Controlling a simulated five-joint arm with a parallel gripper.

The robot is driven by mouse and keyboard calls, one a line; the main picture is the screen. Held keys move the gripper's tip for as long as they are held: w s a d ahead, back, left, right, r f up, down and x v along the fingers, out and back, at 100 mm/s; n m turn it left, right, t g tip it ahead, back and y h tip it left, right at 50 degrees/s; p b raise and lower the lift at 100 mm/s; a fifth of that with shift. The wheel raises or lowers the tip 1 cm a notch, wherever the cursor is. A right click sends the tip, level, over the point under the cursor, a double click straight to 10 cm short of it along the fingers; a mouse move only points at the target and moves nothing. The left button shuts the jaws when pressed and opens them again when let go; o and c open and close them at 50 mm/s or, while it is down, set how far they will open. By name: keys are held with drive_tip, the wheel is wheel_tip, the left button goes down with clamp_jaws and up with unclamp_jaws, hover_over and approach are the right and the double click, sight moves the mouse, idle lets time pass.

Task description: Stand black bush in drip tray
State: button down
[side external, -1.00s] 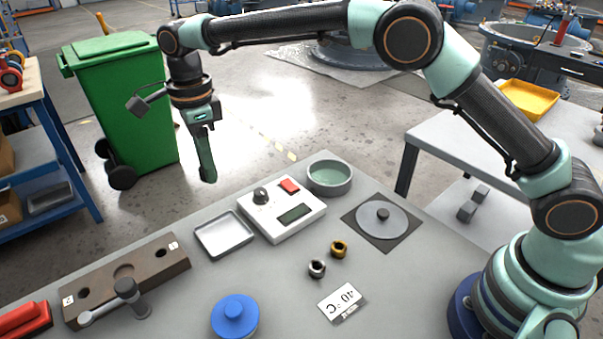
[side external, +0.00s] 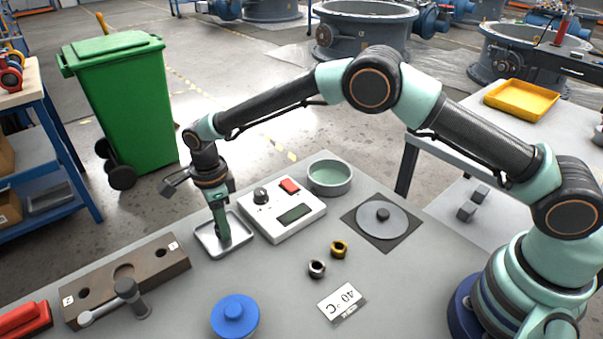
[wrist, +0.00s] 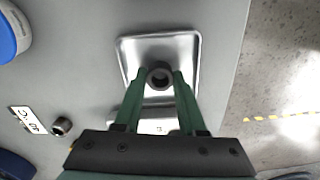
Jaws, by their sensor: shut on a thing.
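The black bush (wrist: 160,77) is a short dark ring, seen from above with its hole facing up between the fingers in the wrist view. My gripper (wrist: 160,88) is shut on it. The drip tray (wrist: 188,42) is a shallow silver square tray directly beneath. In the side view my gripper (side external: 222,238) reaches down inside the tray (side external: 206,244), and the bush is mostly hidden by the fingers. The bush looks upright, over the tray's middle. I cannot tell whether it touches the tray floor.
A white device with a display (side external: 283,215) stands close right of the tray. A brown block with holes (side external: 128,280) lies to the left. A steel bush (side external: 317,268), a brass bush (side external: 339,249) and a blue lidded pot (side external: 235,316) stand nearer the front. A round green dish (side external: 330,177) is behind.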

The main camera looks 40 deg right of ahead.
drive_tip(key=shift+f, duration=0.2)
drive_tip(key=shift+c, duration=2.4)
unclamp_jaws()
drive_tip(key=s+d+r+n+t, duration=0.1)
drive_tip(key=d+r+n, duration=0.15)
drive_tip(key=r, duration=0.75)
drive_tip(key=d+r+n, duration=0.2)
drive_tip(key=d+r, duration=0.2)
drive_tip(key=r, duration=0.6)
drive_tip(key=s+d+r+n+t, duration=0.2)
drive_tip(key=s+d+r+n, duration=0.35)
drive_tip(key=d, duration=0.35)
drive_tip(key=s+d+f+n+t, duration=0.1)
drive_tip(key=s+d+n+t, duration=0.1)
drive_tip(key=s+d+n, duration=0.8)
drive_tip(key=s, duration=0.4)
drive_tip(key=shift+f+t, duration=0.2)
drive_tip(key=shift+t, duration=0.1)
